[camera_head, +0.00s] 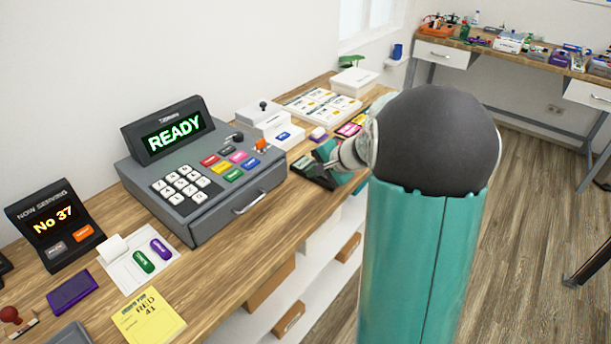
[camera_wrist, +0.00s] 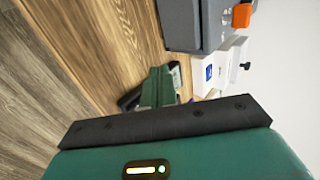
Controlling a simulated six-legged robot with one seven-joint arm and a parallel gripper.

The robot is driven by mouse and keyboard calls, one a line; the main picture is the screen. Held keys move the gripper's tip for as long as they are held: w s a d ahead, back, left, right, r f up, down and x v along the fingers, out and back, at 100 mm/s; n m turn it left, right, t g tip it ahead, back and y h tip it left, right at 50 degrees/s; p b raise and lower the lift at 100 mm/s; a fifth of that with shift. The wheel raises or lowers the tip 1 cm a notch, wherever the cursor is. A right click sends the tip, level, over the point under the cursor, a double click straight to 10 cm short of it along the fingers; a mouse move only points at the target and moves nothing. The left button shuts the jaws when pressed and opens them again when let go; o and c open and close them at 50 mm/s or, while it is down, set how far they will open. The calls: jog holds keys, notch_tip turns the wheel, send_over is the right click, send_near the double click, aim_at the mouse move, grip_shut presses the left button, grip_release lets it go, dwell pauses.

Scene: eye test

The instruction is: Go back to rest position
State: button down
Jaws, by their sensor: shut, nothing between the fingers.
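My gripper shows in the wrist view (camera_wrist: 158,87) as teal fingers closed together, with nothing between them. They are over or beside a small dark device (camera_head: 314,172) with a pale screen, near the counter's front edge; I cannot tell whether they touch it. In the head view, my teal and black arm fills the middle right and hides most of the gripper. A grey cash register (camera_head: 210,205) with a green "READY" display stands left of the gripper, its drawer shut.
The wooden counter (camera_head: 262,238) also holds a "No 37" display (camera_head: 52,222), a yellow order note (camera_head: 148,315), a purple pad (camera_head: 72,291) and a white box (camera_head: 354,80). Shelves lie below its front edge. A cluttered workbench (camera_head: 480,47) stands at the back right. Open floor (camera_head: 530,200) lies right.

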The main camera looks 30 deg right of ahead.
jog(key=v, duration=0.5)
jog(key=s+a+r+n+g, duration=0.1)
jog(key=s+a+r+n, duration=0.25)
jog(key=a, duration=0.45)
jog(key=s+a+r+n+g, duration=0.25)
jog(key=s+a, duration=0.25)
jog(key=a, duration=0.3)
jog(key=s+a+n+h, duration=0.1)
jog(key=s+a+n, duration=0.2)
jog(key=s, duration=0.4)
jog(key=s+a+r+n+h, duration=0.1)
jog(key=s+a+n+h, duration=0.1)
jog(key=s, duration=0.5)
jog(key=shift+s+a+r+n+h, duration=0.2)
jog(key=shift+s+a+n+h, duration=0.15)
jog(key=shift+a+n, duration=0.6)
jog(key=shift+d+n+t, duration=0.25)
